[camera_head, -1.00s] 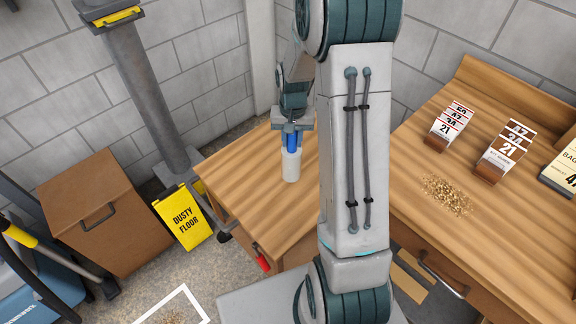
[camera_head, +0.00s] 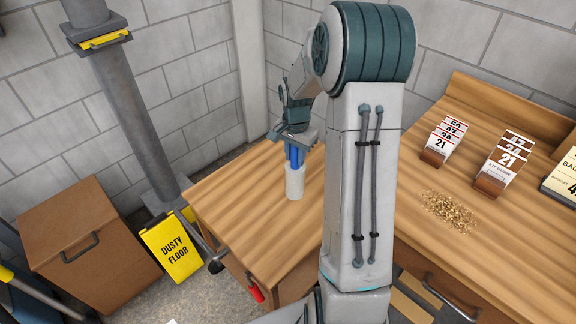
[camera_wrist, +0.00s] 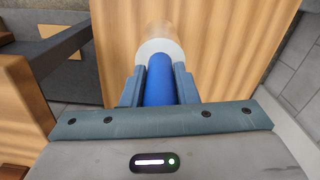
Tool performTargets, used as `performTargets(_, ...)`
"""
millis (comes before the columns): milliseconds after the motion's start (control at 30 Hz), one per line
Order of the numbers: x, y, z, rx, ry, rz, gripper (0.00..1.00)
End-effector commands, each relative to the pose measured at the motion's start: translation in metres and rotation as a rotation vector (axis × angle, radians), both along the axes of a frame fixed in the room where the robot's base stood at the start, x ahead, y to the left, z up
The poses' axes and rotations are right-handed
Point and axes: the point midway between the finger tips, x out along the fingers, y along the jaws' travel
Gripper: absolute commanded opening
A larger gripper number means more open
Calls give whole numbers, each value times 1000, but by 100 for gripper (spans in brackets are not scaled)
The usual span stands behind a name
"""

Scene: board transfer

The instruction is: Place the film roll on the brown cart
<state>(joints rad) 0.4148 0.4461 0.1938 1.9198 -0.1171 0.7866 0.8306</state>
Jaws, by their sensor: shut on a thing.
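The film roll is a white cylinder (camera_head: 295,182) with a blue handle on top. My gripper (camera_head: 295,146) is shut on the blue handle (camera_wrist: 158,80), with one finger on each side, and the white roll (camera_wrist: 160,47) shows beyond the fingertips in the wrist view. The roll hangs nearly upright over the wood-topped brown cart (camera_head: 250,215), which has a dark caster and a red-ended handle at its front left. I cannot tell whether the roll's lower end touches the top. My arm hides the cart's right side.
A long wooden workbench (camera_head: 425,160) stands at the right, with number cards (camera_head: 505,160) and a pile of grains (camera_head: 450,212) on it. A brown cabinet (camera_head: 90,245), a yellow floor sign (camera_head: 172,248) and a grey post (camera_head: 130,110) stand at the left. The cart top left of the roll is clear.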

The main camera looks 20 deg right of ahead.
Motion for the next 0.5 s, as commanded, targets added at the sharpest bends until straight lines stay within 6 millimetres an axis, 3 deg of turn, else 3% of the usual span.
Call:
performTargets(267, 12, 14, -15, -1, 1, -1, 0)
performTargets(500, 12, 14, -47, 0, 1, 1, 0)
